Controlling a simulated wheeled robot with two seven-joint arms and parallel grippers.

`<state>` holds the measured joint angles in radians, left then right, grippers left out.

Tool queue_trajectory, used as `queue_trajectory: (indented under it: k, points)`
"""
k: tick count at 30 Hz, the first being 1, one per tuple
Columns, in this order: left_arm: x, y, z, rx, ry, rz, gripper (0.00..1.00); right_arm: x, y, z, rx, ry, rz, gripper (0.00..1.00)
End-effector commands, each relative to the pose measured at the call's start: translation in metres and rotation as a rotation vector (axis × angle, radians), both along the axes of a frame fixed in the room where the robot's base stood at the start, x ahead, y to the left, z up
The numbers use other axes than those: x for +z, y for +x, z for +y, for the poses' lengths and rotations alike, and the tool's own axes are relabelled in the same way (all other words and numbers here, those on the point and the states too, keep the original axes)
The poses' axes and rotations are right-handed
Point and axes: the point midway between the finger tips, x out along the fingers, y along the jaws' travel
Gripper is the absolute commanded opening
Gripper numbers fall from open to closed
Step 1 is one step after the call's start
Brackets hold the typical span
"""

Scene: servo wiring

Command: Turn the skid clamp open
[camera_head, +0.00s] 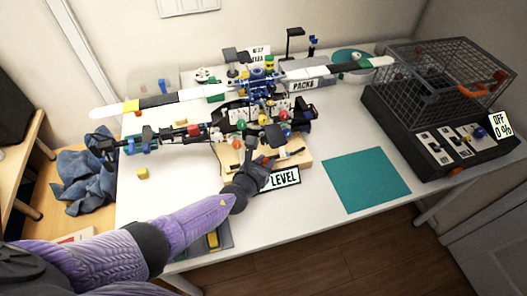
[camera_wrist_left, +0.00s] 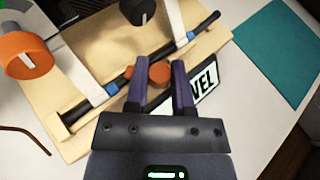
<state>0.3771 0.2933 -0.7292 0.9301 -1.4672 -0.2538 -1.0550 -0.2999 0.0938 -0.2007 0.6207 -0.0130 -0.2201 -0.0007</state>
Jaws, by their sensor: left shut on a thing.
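A small orange clamp knob (camera_wrist_left: 159,72) shows in the left wrist view at the front edge of a wooden board (camera_wrist_left: 205,48). My left gripper (camera_wrist_left: 160,80) has its two purple-grey fingers on either side of the knob and is shut on it. A black skid rod (camera_wrist_left: 120,82) with blue bands runs along the board just behind the knob. My right gripper is not in view.
A "LEVEL" sign (camera_head: 283,179) stands right by the gripper. A larger orange knob (camera_wrist_left: 25,55) and a black knob (camera_wrist_left: 138,10) are close in the wrist view. A teal mat (camera_head: 366,178) and a wire cage (camera_head: 440,80) on a black box lie to the right.

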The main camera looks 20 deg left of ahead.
Motion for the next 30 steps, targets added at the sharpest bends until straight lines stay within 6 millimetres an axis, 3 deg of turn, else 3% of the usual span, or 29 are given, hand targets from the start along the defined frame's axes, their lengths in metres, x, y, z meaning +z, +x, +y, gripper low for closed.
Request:
queue_trajectory:
  k: [4,11,30]
  points:
    - [0.003,0.001,-0.003,0.137,-0.004,-0.002,0.00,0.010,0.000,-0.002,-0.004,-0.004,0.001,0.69]
    - [0.000,0.001,-0.005,0.356,-0.004,-0.002,0.00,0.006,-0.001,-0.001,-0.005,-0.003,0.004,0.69]
    - [-0.003,0.003,-0.007,0.847,-0.001,-0.003,0.00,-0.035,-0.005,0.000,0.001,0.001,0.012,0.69]
